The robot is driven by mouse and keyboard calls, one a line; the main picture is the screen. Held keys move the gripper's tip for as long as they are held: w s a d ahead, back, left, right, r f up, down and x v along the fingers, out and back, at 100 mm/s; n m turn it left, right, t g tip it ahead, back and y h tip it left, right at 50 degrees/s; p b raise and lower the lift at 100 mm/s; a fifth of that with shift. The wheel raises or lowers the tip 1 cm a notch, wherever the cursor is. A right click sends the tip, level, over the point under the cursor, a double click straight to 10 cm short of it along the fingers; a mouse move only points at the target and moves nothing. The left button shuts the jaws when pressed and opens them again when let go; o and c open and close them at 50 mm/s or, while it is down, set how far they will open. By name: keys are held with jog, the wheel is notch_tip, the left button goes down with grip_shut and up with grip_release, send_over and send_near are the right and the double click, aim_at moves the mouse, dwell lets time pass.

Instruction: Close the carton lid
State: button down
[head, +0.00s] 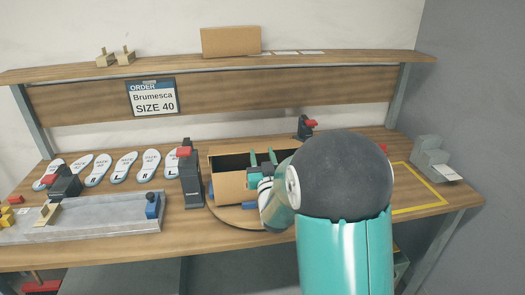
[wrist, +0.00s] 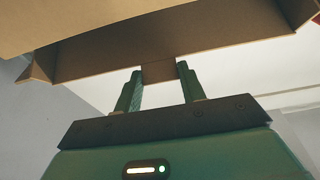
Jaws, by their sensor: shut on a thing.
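The brown carton (head: 228,188) sits on a round wooden turntable (head: 238,220) in the middle of the bench. Its dark inside shows, so it is open. My gripper (head: 263,160) is at the carton's right part, its green fingers pointing up. In the wrist view my gripper (wrist: 160,75) has its fingers on either side of a small tab on the edge of a cardboard panel, the carton lid (wrist: 100,58). It is shut on this tab. My arm hides the carton's right side and much of the lid in the head view.
A black post with a red top (head: 190,175) stands close left of the carton, and another (head: 304,128) behind it. Several insoles (head: 123,167) lie at left behind a grey tray (head: 110,222). A grey device (head: 432,155) stands at right beside a yellow-outlined area (head: 415,208).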

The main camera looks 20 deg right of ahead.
notch_tip(320, 180, down, 7)
jog(key=s, duration=0.1)
jog(key=shift+s+a+r, duration=0.15)
jog(key=shift+s+r, duration=0.05)
jog(key=shift+s, duration=0.1)
jog(key=c, duration=0.9)
grip_release()
jog(key=shift+w, duration=0.1)
jog(key=shift+o, duration=0.3)
